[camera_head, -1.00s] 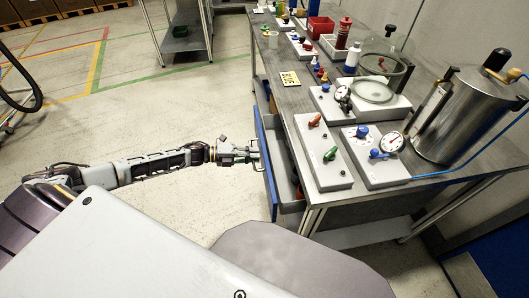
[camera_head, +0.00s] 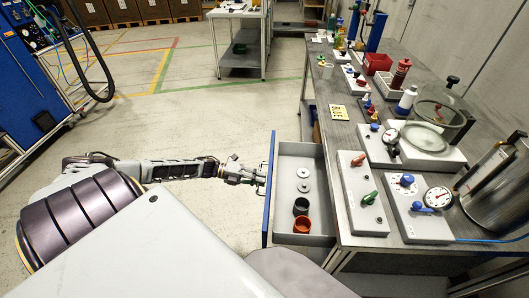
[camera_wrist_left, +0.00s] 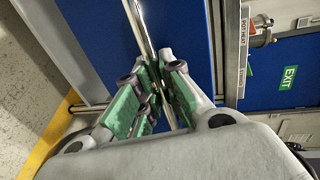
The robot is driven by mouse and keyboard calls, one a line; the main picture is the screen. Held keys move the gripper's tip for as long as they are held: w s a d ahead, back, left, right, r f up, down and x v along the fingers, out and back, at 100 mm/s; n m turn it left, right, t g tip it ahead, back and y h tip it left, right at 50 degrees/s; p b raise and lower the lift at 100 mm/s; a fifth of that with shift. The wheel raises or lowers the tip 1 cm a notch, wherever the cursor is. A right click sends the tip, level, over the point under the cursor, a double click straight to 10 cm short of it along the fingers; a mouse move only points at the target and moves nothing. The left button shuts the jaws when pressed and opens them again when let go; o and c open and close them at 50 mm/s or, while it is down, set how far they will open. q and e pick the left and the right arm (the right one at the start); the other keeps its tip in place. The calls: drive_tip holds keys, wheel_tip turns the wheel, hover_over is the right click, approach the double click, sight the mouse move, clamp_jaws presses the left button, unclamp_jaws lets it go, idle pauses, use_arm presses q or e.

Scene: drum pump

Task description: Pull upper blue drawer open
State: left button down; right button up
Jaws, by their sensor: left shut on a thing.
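The upper blue drawer is pulled well out from the workbench. Its blue front (camera_head: 268,190) faces left and its grey interior shows. My left gripper (camera_head: 258,176) is at the outer side of that front, at the handle. In the left wrist view the green-padded fingers (camera_wrist_left: 158,92) of my left gripper are shut around the shiny metal handle bar (camera_wrist_left: 140,25), with the blue drawer front (camera_wrist_left: 95,25) behind it. Inside the drawer lie two light discs (camera_head: 303,179), a dark green ring-shaped part (camera_head: 301,206) and an orange one (camera_head: 302,225). My right gripper is not in view.
The workbench top (camera_head: 345,140) carries valve panels (camera_head: 362,190), a gauge (camera_head: 437,197), a glass vessel (camera_head: 435,125) and a steel drum (camera_head: 497,180). A blue cart (camera_head: 35,85) with a hose stands at the left.

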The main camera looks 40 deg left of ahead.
use_arm(q)
drive_tip(key=shift+s+a, duration=0.1)
drive_tip(key=c, duration=1.5)
unclamp_jaws()
drive_tip(key=shift+v, duration=6)
